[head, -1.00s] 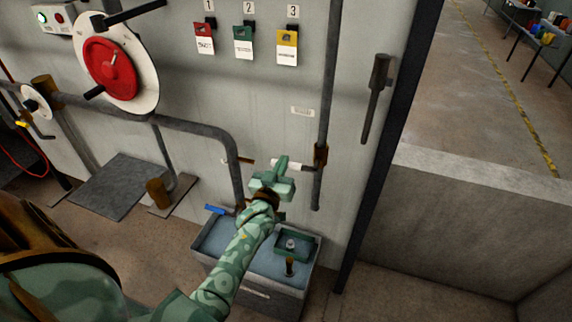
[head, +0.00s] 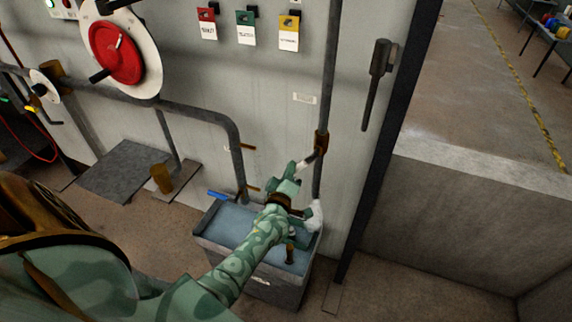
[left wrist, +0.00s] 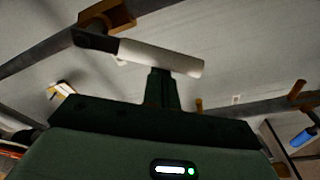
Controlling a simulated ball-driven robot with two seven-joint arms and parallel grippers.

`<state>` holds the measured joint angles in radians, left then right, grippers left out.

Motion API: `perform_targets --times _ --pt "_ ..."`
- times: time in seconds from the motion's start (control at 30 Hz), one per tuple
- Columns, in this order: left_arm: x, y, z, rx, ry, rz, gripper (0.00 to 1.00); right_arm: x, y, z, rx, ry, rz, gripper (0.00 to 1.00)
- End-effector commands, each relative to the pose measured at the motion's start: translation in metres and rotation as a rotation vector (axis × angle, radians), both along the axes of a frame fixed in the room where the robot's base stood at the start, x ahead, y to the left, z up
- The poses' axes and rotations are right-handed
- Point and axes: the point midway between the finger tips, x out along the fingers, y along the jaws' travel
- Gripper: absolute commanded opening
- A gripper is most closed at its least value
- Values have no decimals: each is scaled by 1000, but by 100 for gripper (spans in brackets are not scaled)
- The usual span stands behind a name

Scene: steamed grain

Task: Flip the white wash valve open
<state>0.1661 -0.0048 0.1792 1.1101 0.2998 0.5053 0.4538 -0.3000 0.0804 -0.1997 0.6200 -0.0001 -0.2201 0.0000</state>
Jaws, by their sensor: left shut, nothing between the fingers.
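The white wash valve (head: 306,163) is a white-sleeved lever on a brown fitting (head: 321,143) of the vertical pipe at the right. It slants down to the left from the fitting. In the left wrist view the white lever (left wrist: 165,58) lies across the picture, just beyond my fingers. My left gripper (head: 291,174) is shut and empty, at the lever's lower left end. Its closed fingers (left wrist: 160,84) seem to touch the sleeve, not grip it. A white, splash-like patch (head: 316,212) shows below the pipe's end. My right gripper is not in view.
A grey basin (head: 215,243) with bluish water stands under my left forearm. A blue-handled lever (head: 218,195) is at its left edge. A grey wall panel with a red wheel (head: 114,53) and hanging tags (head: 246,33) rises behind. A dark door handle (head: 376,80) is at the right.

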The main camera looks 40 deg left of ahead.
Motion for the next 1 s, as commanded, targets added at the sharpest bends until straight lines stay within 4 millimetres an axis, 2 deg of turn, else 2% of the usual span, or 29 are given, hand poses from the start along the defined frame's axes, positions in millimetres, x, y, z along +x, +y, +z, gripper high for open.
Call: perform_targets --times 0.2,0.5,1.0 --pt "3 -14 -13 -196 -45 -2 0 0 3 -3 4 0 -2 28" --pt "7 -31 -21 -424 -101 -2 0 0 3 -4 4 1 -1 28" --pt "11 -44 -25 -586 -141 -2 0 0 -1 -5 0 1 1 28"
